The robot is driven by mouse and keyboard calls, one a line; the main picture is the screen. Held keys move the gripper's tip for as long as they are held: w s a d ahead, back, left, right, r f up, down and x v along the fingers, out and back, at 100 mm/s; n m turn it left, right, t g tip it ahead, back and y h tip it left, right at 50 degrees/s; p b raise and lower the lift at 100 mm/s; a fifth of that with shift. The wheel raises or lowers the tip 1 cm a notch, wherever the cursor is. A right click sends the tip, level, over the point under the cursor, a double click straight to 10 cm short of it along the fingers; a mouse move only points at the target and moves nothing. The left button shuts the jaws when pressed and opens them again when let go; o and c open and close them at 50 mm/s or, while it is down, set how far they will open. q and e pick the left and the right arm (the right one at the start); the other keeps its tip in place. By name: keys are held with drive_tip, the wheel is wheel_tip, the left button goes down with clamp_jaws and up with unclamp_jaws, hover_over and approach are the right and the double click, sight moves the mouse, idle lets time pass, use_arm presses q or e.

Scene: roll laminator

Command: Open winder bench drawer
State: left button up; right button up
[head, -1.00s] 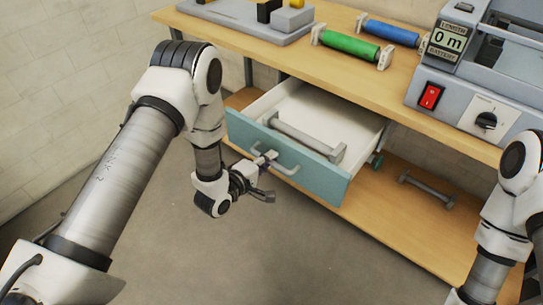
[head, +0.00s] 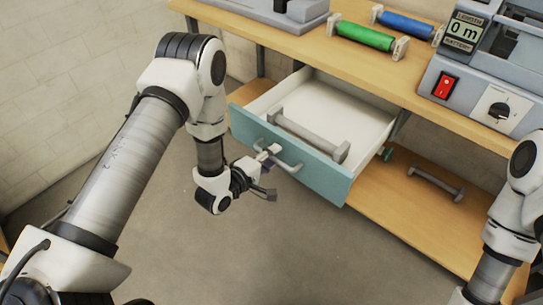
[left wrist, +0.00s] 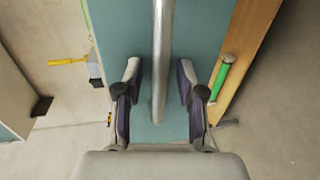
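The winder bench drawer (head: 315,170) has a teal front and white inside, and stands well out from under the wooden bench top. Its grey bar handle (head: 288,160) is on the front. My left gripper (head: 268,155) is at the handle in the head view. In the left wrist view the handle (left wrist: 161,60) runs between the two fingers of my left gripper (left wrist: 160,85), with a narrow gap showing on each side. The fingers look open around the bar. My right arm shows at the right edge; its gripper is out of view.
A grey bar with end blocks (head: 308,133) lies in the drawer. A similar bar (head: 436,183) lies on the lower shelf (head: 400,210). Green (head: 365,36) and blue (head: 406,25) rolls and a grey machine (head: 470,90) stand on the bench top. The floor before the drawer is clear.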

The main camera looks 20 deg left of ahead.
use_arm(q)
drive_tip(key=v, duration=1.2)
drive_tip(key=s+d+f+m+g+y+p, duration=0.2)
drive_tip(key=s+d+f+m+g+p, duration=0.1)
drive_tip(key=s+f+m+g, duration=0.6)
drive_tip(key=s+a+f+m+g+y, duration=0.1)
drive_tip(key=s+a+f+m+g, duration=0.1)
drive_tip(key=s, duration=0.3)
drive_tip(key=s+a+f+m+g+y, duration=0.2)
drive_tip(key=s+f+g, duration=0.1)
drive_tip(key=s, duration=0.3)
drive_tip(key=shift+s+m+g, duration=0.3)
drive_tip(key=shift+f, duration=0.1)
